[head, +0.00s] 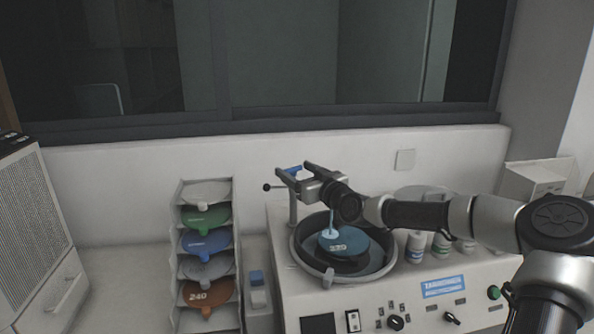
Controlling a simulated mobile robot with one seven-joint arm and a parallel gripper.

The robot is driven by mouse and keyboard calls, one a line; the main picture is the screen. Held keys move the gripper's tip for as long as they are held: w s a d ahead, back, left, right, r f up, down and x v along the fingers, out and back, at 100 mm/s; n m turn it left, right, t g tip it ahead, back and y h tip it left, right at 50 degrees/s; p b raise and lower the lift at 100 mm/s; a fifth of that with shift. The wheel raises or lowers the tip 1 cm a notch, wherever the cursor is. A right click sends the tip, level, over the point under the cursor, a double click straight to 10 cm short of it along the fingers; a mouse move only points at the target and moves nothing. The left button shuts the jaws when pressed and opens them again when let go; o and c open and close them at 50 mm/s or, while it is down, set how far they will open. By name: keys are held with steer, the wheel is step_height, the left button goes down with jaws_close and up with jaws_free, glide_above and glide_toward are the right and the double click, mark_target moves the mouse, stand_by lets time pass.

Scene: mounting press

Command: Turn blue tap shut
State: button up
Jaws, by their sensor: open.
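The blue tap handle (294,170) shows as a small blue piece on top of the grey tap post (293,208) at the back left of the round basin. My gripper (296,172) is open, with its two fingertips at the blue handle, one on either side of it in the picture. Whether a finger touches the handle, I cannot tell. A pale blue stream (332,222) comes down below my gripper onto the blue disc marked 220 (343,242) in the basin. The spout is mostly hidden behind my gripper.
The basin rim (301,262) sits in a white machine with knobs (396,323) and a green button (493,292) in front. Several bottles (416,246) stand right of it, under my arm. A disc rack (207,306) stands left. The wall is close behind.

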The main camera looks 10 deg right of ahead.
steer(key=c, duration=1.1)
steer(key=shift+o, duration=0.3)
steer(key=shift+a, duration=0.35)
steer(key=shift+a+f+m+t+h+b, duration=0.15)
steer(key=shift+m+t+h+b, duration=0.15)
steer(key=shift+m+h+b, duration=0.45)
steer(key=shift+s+a+f+m+t+h+b, duration=0.1)
steer(key=shift+m+t+h+b, duration=0.1)
steer(key=shift+h+b, duration=0.25)
steer(key=shift+f+m+t+h+b, duration=0.15)
steer(key=shift+h+b, duration=0.1)
steer(key=shift+h, duration=0.35)
steer(key=m+h+b, duration=0.2)
steer(key=h+b, duration=0.1)
steer(key=b, duration=0.2)
steer(key=shift+f, duration=0.15)
steer(key=shift+r+h, duration=0.3)
